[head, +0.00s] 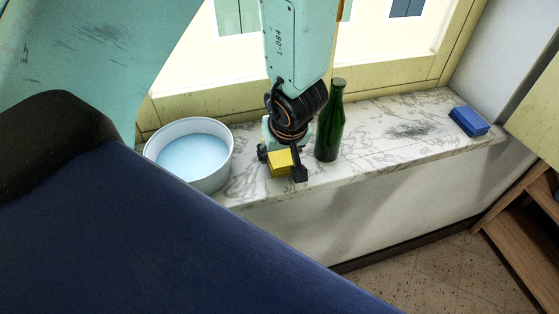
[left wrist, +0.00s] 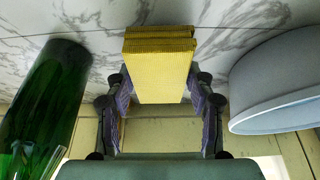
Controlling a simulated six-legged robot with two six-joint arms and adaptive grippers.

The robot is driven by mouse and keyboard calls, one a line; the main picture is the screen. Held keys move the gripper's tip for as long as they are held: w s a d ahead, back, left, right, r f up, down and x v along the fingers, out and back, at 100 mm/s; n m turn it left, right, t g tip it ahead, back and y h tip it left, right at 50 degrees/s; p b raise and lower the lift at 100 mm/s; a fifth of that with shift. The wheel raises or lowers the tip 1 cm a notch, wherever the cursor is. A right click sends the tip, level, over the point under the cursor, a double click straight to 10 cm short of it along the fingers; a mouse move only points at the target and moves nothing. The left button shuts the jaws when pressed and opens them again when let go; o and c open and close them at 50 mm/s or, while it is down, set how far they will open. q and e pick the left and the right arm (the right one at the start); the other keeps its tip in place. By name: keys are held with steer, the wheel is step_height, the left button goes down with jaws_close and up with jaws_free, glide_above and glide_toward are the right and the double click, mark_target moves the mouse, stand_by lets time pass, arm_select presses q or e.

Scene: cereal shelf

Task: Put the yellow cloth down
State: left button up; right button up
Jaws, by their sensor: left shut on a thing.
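The yellow cloth (head: 280,162) is a folded block between the fingers of my left gripper (head: 282,166) in the head view. In the left wrist view the cloth (left wrist: 160,65) sits between both fingers of the gripper (left wrist: 160,88), which is shut on it. The cloth is over the marble sill (head: 365,138), between the basin and the bottle. I cannot tell whether it touches the marble. My right gripper is not in view.
A white basin (head: 187,155) with pale blue water stands left of the gripper. A green bottle (head: 329,125) stands upright close on its right. A blue folded block (head: 469,121) lies at the sill's right end. Marble between bottle and blue block is clear.

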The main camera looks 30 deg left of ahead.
arm_select(q)
step_height(320, 180, down, 2)
steer(key=shift+f+b, duration=0.1)
steer(key=shift+b, duration=0.45)
steer(key=shift+w+d, duration=0.15)
steer(key=shift+w, duration=0.1)
steer(key=shift+s+f, duration=0.1)
steer(key=shift+s, duration=0.05)
steer(key=o, duration=0.8)
steer(key=shift+s, duration=0.1)
steer(key=shift+o, duration=1.1)
steer(key=shift+w, duration=0.2)
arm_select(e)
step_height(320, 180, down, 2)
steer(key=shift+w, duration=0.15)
